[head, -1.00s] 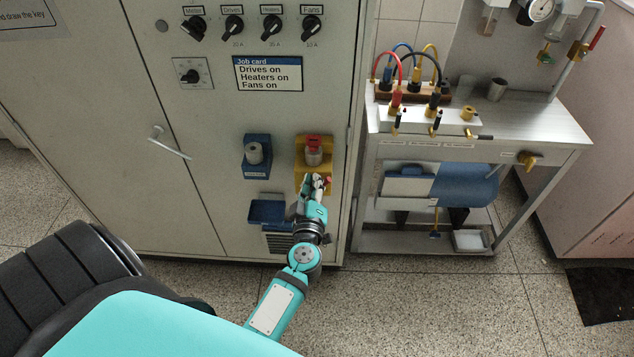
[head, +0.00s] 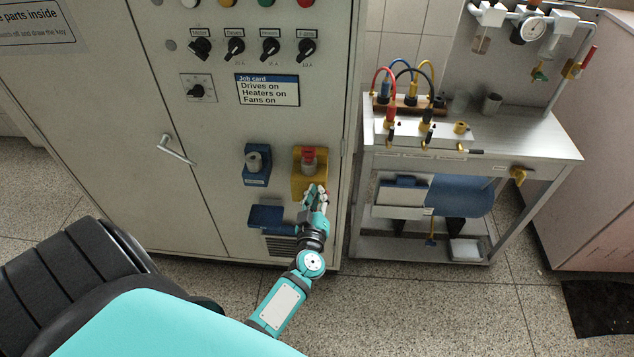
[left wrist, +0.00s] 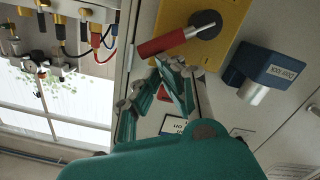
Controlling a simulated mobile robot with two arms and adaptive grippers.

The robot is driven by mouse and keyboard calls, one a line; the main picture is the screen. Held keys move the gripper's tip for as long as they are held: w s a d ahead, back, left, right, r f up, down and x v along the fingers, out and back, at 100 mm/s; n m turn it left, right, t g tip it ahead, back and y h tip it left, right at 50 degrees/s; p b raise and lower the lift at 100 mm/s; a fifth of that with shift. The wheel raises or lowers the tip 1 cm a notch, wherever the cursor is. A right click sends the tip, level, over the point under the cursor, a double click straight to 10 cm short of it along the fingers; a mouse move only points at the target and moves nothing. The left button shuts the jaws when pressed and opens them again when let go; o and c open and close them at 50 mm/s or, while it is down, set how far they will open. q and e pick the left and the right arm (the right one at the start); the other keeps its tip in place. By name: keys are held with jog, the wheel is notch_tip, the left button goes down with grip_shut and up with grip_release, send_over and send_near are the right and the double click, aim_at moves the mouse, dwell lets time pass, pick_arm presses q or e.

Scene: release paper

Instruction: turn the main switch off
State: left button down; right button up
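The main switch is a red handle (head: 308,158) on a yellow plate (head: 299,181), low on the right side of the grey cabinet front. In the left wrist view the red handle (left wrist: 165,42) sticks out sideways from a dark round hub on the yellow plate (left wrist: 178,17). My left gripper (head: 316,192) is in front of the lower edge of the plate. In the left wrist view its fingers (left wrist: 146,88) are spread with nothing between them, just below the handle's free end. I cannot tell whether a fingertip touches the handle. My right gripper is not in view.
A blue lock block (head: 256,177) with a metal cylinder is left of the switch, with a blue tray (head: 265,217) below. Black rotary knobs (head: 236,48) and a job card (head: 268,90) are higher up. A metal bench (head: 535,150) with cables stands to the right.

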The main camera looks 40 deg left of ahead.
pick_arm(q)
jog(key=m+p, duration=0.1)
jog(key=d+m, duration=0.1)
jog(key=shift+w+d+f+m+p, duration=0.1)
jog(key=shift+w+f+m+p, duration=0.2)
jog(key=shift+w+f+p, duration=0.1)
jog(key=m, duration=0.1)
jog(key=f+m+p, duration=0.1)
jog(key=d+f+m, duration=0.1)
jog(key=shift+w+m, duration=0.3)
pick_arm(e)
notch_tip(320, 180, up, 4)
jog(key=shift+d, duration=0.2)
